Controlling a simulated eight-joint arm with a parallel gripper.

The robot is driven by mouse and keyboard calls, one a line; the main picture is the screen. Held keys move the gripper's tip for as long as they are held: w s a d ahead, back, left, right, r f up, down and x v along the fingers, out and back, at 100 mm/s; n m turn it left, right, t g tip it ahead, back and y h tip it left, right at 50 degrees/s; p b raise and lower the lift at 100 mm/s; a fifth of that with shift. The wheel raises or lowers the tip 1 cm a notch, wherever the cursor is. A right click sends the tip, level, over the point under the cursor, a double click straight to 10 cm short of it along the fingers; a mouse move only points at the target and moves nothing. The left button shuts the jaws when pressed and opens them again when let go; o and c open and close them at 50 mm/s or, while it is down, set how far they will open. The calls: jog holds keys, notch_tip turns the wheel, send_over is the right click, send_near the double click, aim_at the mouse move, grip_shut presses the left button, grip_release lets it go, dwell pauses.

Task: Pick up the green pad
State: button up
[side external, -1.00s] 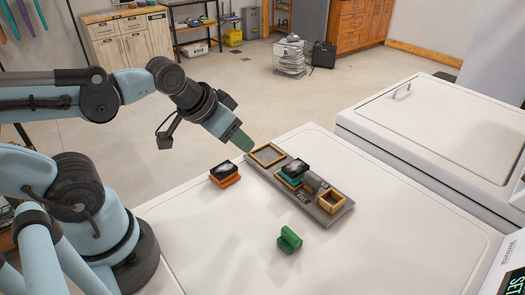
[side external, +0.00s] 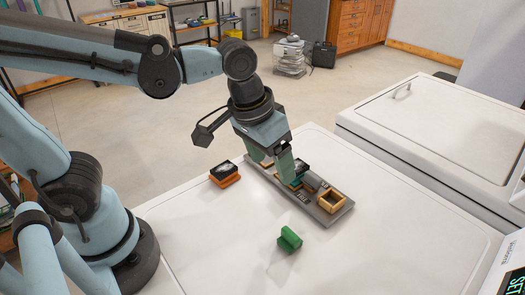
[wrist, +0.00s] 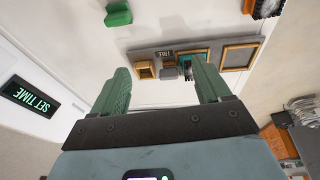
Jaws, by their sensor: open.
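A green block (side external: 289,239) with a ridged top lies alone on the white surface, in front of a grey tray. It also shows near the top of the wrist view (wrist: 118,14). A teal piece (wrist: 193,56) sits in a wooden frame on the tray, with a dark top part; my right finger partly covers it in the wrist view. My gripper (side external: 272,172) is open, pointing down above the tray near the teal piece, behind the green block. In the wrist view its two green fingers (wrist: 162,75) are spread with nothing held between them.
The grey tray (side external: 330,216) holds wooden frames, including a small one (side external: 331,201) at its near end. An orange block with a dark top (side external: 225,179) stands left of the tray. A white lidded unit (side external: 430,135) is at the right.

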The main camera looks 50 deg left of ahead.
aim_at(291, 233)
jog(key=s+d+f+g+y, duration=0.1)
jog(key=s+d+g, duration=0.15)
jog(key=d, duration=0.55)
jog(key=f, duration=0.4)
jog(key=w+f, duration=0.1)
jog(key=f, duration=0.2)
jog(key=shift+w+a+f, duration=0.1)
jog(key=shift+w+f, duration=0.05)
jog(key=shift+f, duration=0.85)
jog(key=shift+w+a+f, duration=0.1)
jog(key=shift+w+f, duration=0.05)
jog(key=shift+f, duration=1.55)
jog(key=c, duration=1.1)
